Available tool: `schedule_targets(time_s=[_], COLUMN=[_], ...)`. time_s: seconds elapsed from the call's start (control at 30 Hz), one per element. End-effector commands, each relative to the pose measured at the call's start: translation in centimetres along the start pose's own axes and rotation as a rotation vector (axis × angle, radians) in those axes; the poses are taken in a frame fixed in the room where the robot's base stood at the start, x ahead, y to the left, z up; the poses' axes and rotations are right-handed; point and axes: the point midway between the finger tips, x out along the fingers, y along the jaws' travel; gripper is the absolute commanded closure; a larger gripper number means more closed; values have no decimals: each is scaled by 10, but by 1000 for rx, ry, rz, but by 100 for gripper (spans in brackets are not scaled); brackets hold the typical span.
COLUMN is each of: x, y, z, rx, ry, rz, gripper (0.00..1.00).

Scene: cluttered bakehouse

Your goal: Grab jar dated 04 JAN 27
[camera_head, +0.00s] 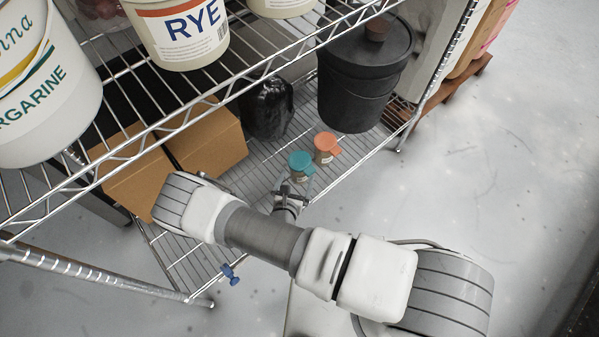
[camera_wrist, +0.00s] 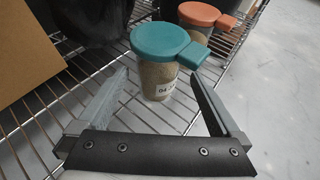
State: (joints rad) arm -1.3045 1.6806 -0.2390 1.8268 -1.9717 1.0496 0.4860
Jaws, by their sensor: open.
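A jar with a teal lid (camera_wrist: 158,78) stands upright on the lower wire shelf. The teal-lidded jar also shows in the head view (camera_head: 301,162). A second jar with an orange lid (camera_wrist: 204,18) stands just behind it to the right, and in the head view (camera_head: 326,147); no date is readable on it. My gripper (camera_wrist: 160,88) is open, with one finger to each side of the teal-lidded jar's front. I cannot tell whether either finger touches it.
Cardboard boxes (camera_head: 208,143) sit left on the lower shelf. A black wrapped thing (camera_head: 267,107) and a black lidded bucket (camera_head: 366,75) stand behind the jars. The upper wire shelf (camera_head: 262,66) with a rye tub (camera_head: 180,36) overhangs. Floor at right is clear.

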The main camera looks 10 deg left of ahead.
Motion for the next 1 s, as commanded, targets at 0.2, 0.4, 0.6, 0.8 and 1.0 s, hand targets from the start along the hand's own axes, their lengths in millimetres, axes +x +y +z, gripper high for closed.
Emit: schedule_targets(time_s=[0.2, 0.4, 0.6, 0.8, 1.0], x=[12, 37, 60, 60, 60], y=[0, 3, 3, 3, 3], z=[0, 2, 4, 6, 6], rx=[0, 0, 1, 1, 1], ry=[1, -1, 0, 1, 1], rz=[-1, -1, 0, 0, 1], gripper=[0, 0, 0, 0, 36])
